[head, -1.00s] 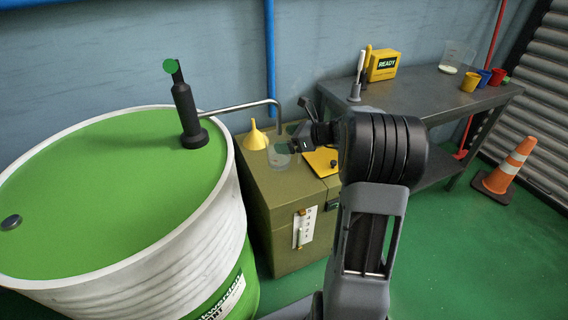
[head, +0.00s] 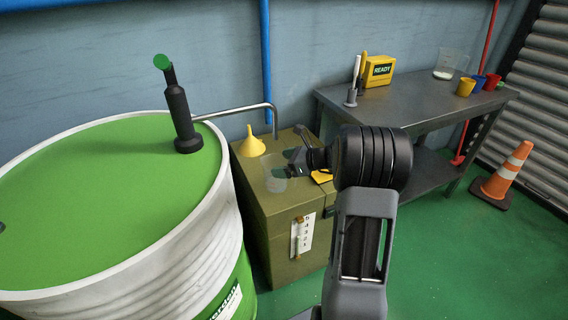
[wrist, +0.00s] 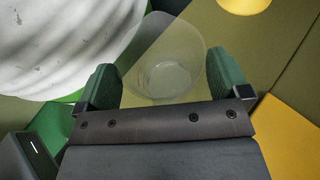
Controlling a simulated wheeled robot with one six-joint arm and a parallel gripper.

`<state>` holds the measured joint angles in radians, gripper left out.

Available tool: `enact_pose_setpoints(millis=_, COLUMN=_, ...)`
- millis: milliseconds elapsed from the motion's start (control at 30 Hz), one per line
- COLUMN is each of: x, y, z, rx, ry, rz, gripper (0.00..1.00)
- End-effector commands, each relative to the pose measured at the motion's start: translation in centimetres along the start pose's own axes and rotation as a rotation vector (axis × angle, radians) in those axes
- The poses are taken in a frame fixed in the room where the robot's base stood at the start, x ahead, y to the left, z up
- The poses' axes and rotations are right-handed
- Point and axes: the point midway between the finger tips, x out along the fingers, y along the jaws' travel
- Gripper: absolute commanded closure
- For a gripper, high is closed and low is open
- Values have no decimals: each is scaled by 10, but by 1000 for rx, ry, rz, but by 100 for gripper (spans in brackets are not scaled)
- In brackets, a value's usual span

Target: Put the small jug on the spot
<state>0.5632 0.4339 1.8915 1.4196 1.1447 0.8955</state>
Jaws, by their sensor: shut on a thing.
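The small jug (head: 275,181) is a clear, see-through vessel at the olive cabinet's top in the head view. My gripper (head: 283,173) has its green fingers closed on the jug's sides. In the wrist view the jug (wrist: 168,65) sits between the two fingertips (wrist: 165,80), its open mouth facing the camera. I cannot tell whether its base touches the cabinet top. I cannot make out a marked spot for sure. A yellow patch (head: 322,177) on the cabinet top is partly hidden by my gripper and wrist.
The olive cabinet (head: 265,215) carries a yellow funnel (head: 251,143). A bent metal spout (head: 240,109) from the green-topped drum (head: 100,210) hangs over its back. A grey bench (head: 415,105) at right holds a larger clear jug (head: 450,65) and several cups. A traffic cone (head: 507,170) stands at right.

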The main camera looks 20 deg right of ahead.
Motion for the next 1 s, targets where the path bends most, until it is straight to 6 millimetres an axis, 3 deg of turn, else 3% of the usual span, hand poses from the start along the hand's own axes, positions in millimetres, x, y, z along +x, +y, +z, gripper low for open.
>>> enact_pose_setpoints(millis=67, x=1, y=0, z=-2, rx=1, ry=-1, rz=0, gripper=51)
enact_pose_setpoints(millis=100, x=1, y=0, z=-3, rx=1, ry=0, rz=0, gripper=4)
enact_pose_setpoints(millis=133, x=1, y=0, z=-2, rx=1, ry=0, rz=0, gripper=1)
enact_pose_setpoints(millis=467, x=-3, y=0, z=2, rx=0, ry=0, rz=-1, gripper=0)
enact_pose_setpoints(millis=1000, x=-97, y=0, z=2, rx=1, ry=1, rz=-3, gripper=0)
